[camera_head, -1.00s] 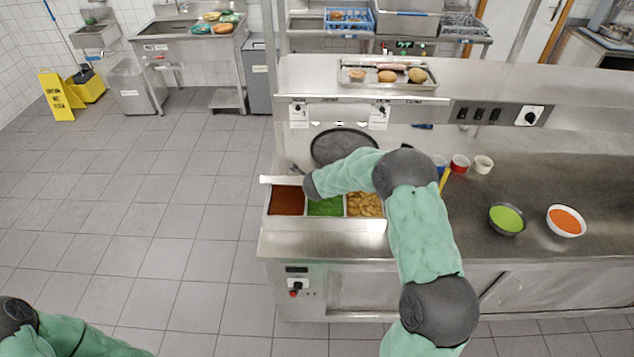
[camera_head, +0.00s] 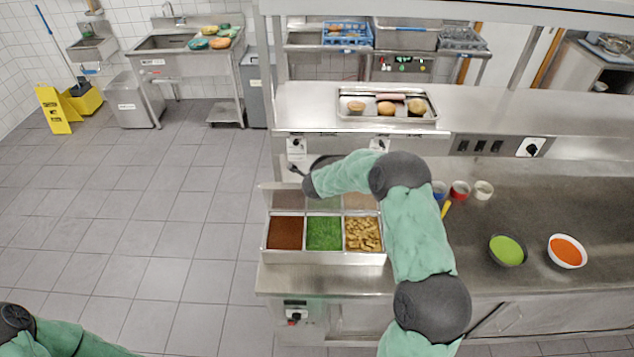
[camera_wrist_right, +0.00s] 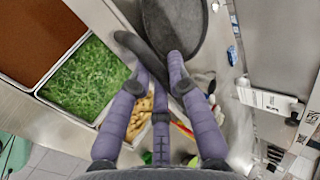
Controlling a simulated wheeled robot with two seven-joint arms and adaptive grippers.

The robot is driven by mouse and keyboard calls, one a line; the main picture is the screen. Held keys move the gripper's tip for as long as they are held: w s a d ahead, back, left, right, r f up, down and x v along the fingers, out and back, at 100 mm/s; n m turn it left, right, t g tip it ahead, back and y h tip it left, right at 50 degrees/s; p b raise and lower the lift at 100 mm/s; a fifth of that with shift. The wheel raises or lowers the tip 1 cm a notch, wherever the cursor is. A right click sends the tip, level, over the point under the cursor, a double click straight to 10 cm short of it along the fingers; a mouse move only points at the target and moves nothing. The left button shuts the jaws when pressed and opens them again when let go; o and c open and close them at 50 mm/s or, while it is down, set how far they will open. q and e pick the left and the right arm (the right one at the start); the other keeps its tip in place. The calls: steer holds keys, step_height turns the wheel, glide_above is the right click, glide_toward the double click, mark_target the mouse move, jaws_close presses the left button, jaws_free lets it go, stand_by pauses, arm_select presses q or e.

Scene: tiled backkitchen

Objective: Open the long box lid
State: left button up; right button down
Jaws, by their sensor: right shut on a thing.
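The long box (camera_head: 325,257) is a steel tray with three compartments at the counter's left end. They hold a brown filling, a chopped green one and yellowish pieces. Its lid (camera_head: 285,200) stands raised along the back, its inner face dimly mirroring the fillings.
A dark round pan (camera_wrist_right: 178,22) lies behind the box, close to my right gripper. Small cups (camera_head: 459,190), a green bowl (camera_head: 507,250) and an orange bowl (camera_head: 567,251) stand right of my arm. A tray of buns (camera_head: 387,104) sits on the shelf above.

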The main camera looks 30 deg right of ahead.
steer(key=shift+w+d+r, duration=0.1)
steer(key=shift+r, duration=0.05)
steer(key=c, duration=1.2)
jaws_free()
steer(key=shift+o, duration=0.2)
steer(key=v, duration=1.2)
